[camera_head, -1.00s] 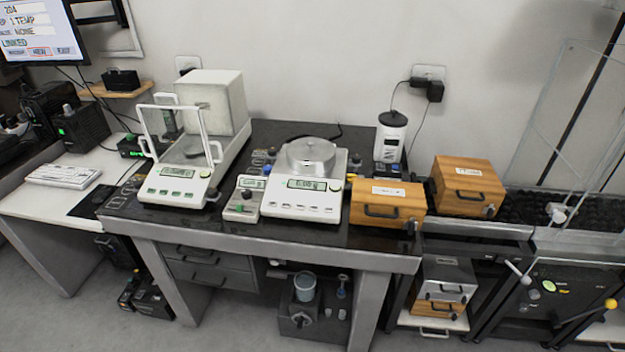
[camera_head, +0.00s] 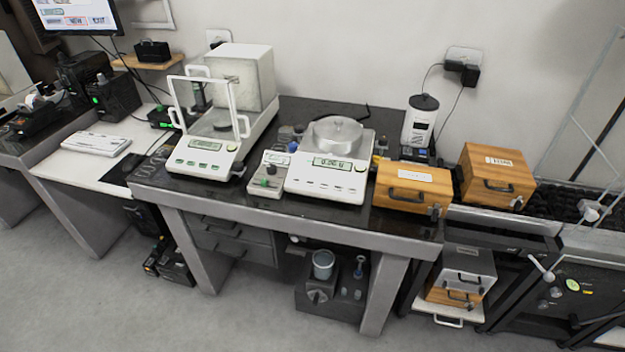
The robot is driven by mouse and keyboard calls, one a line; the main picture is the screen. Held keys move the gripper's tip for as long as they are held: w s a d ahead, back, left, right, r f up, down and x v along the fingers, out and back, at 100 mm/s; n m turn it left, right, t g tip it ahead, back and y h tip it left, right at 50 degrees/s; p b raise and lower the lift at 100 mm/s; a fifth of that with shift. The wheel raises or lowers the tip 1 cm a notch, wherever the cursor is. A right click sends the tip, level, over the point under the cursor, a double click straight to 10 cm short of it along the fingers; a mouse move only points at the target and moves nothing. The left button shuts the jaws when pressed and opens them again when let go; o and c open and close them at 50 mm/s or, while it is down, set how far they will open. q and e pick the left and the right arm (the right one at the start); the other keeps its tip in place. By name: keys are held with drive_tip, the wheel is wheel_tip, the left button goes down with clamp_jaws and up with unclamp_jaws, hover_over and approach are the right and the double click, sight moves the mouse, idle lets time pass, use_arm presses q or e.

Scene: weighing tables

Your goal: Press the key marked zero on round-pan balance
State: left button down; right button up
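The round-pan balance (camera_head: 327,175) stands on the dark table near its front edge, right of the middle of the head view. It is white, with a round metal pan (camera_head: 338,135) on top, a lit display (camera_head: 333,163) and a row of small keys (camera_head: 326,187) along its sloped front. The key labels are too small to read. Neither of my grippers shows in the head view.
A balance with a glass draft shield (camera_head: 208,152) stands to the left. A small box with a green knob (camera_head: 266,181) sits between the two balances. Wooden cases (camera_head: 412,190) stand close on the right. The floor (camera_head: 110,290) in front is clear.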

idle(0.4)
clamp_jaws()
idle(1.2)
